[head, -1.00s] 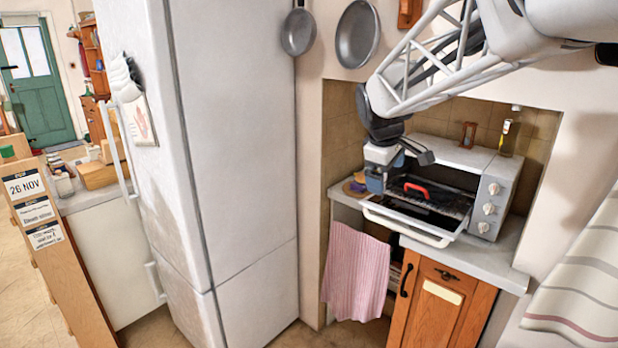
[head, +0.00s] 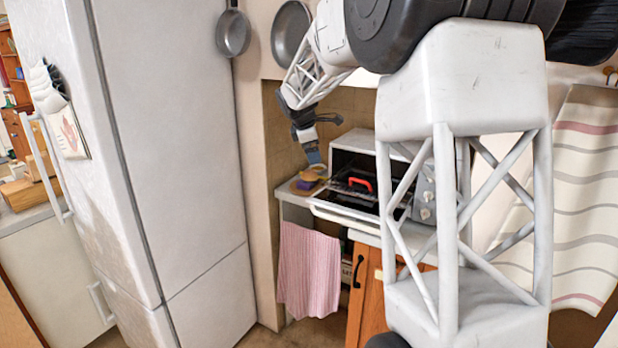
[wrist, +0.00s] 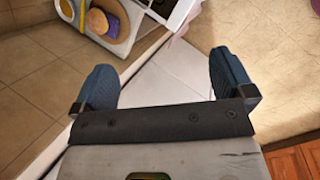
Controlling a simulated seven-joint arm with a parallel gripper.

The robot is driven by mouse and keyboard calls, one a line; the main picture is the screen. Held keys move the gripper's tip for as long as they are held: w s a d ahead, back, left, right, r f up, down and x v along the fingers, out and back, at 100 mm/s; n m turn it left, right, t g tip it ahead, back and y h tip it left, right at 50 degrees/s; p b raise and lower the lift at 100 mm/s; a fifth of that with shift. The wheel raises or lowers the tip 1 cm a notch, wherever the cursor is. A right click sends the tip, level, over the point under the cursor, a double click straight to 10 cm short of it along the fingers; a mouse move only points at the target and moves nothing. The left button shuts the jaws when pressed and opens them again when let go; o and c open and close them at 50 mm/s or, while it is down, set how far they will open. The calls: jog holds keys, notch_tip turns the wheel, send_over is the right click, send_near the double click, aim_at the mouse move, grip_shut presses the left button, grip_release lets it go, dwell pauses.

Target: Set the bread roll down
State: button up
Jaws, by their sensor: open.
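In the head view the roll (head: 317,170) appears small at the left of the toaster oven, just below my gripper (head: 313,154). In the wrist view my gripper (wrist: 165,76) is open, its blue fingertips wide apart with nothing between them. The roll is outside the jaws, beyond the left fingertip.
The toaster oven (head: 352,142) has its door down, with a red-handled item (head: 360,184) inside. A pink towel (head: 308,270) hangs below the counter. The tall fridge (head: 175,130) stands at left; pans (head: 233,32) hang on the wall.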

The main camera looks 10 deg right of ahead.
jog(key=w+d+f+n, duration=0.1)
jog(key=w+f+n, duration=0.35)
jog(key=w, duration=0.75)
jog(key=n+h, duration=0.2)
jog(key=n, duration=0.2)
send_near(308, 171)
notch_tip(308, 171, down, 2)
jog(key=d, duration=0.2)
jog(key=shift+a+f+t, duration=0.1)
jog(key=shift+f+t, duration=0.2)
jog(key=shift+s, duration=0.1)
jog(key=shift+x, duration=1.3)
jog(key=shift+x, duration=2.6)
jog(key=shift+a, duration=0.2)
jog(key=shift+c, duration=0.5)
